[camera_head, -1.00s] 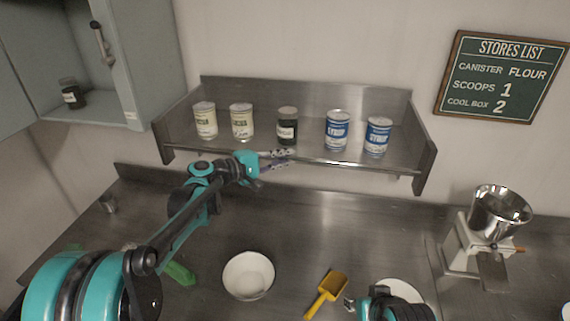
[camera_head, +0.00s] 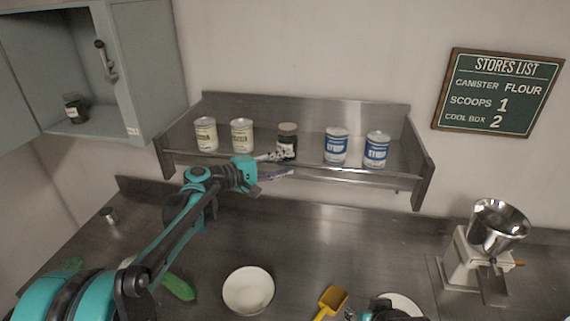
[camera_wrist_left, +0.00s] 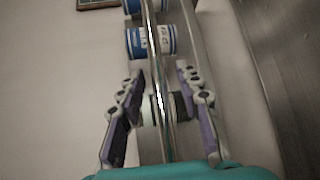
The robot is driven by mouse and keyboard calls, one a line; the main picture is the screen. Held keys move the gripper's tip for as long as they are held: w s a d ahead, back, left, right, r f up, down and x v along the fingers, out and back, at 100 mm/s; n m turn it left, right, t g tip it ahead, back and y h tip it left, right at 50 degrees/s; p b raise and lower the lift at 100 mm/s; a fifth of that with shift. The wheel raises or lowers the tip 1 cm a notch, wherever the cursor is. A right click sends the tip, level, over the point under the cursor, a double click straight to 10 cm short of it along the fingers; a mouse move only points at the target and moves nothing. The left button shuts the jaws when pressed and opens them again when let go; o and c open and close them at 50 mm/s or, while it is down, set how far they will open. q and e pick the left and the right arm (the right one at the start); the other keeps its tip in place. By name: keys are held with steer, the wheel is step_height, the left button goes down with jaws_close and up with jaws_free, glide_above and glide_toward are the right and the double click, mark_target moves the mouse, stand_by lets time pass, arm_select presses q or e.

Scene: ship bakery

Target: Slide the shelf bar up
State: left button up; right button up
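The shelf bar (camera_head: 345,169) is a thin metal rod along the front of the steel wall shelf (camera_head: 305,105). In the head view it runs just below the bases of the cans. My left gripper (camera_head: 280,165) is at the bar, left of its middle, in front of the dark jar. In the left wrist view the bar (camera_wrist_left: 158,75) passes between my left gripper's fingers (camera_wrist_left: 160,105), which are spread apart. I cannot tell whether a finger touches it. My right gripper (camera_head: 350,315) shows only partly at the bottom edge; its finger opening is unclear.
On the shelf stand two cream cans (camera_head: 242,135), a dark jar (camera_head: 288,141) and two blue syrup cans (camera_head: 336,146), close behind the bar. Below are a white bowl (camera_head: 248,291), a yellow scoop (camera_head: 331,302) and a mill (camera_head: 484,250). An open cabinet (camera_head: 150,70) is upper left.

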arm_select(q)
steer(key=v, duration=1.1)
steer(key=shift+s+a, duration=0.15)
steer(key=shift+a, duration=0.1)
steer(key=s+f+m+g+y+b, duration=0.15)
steer(key=s+f+y+b, duration=0.25)
steer(key=s+f+b, duration=0.5)
steer(key=s+f+m+g+y+b, duration=0.1)
steer(key=s+f+m+y+b, duration=0.2)
steer(key=s+f, duration=0.75)
steer(key=s+a+f+m+y+b, duration=0.2)
steer(key=s+a+f+y+b, duration=0.1)
steer(key=f, duration=0.7)
steer(key=s+a+f+m+y+b, duration=0.1)
steer(key=s+a+f+y+b, duration=0.2)
steer(key=f, duration=0.7)
steer(key=s+a+b, duration=0.2)
steer(key=b, duration=0.1)
steer(key=shift+s+f+m+t+y, duration=0.3)
steer(key=shift+f+m+t+y, duration=0.05)
steer(key=shift+f+y, duration=0.05)
steer(key=shift+a, duration=0.1)
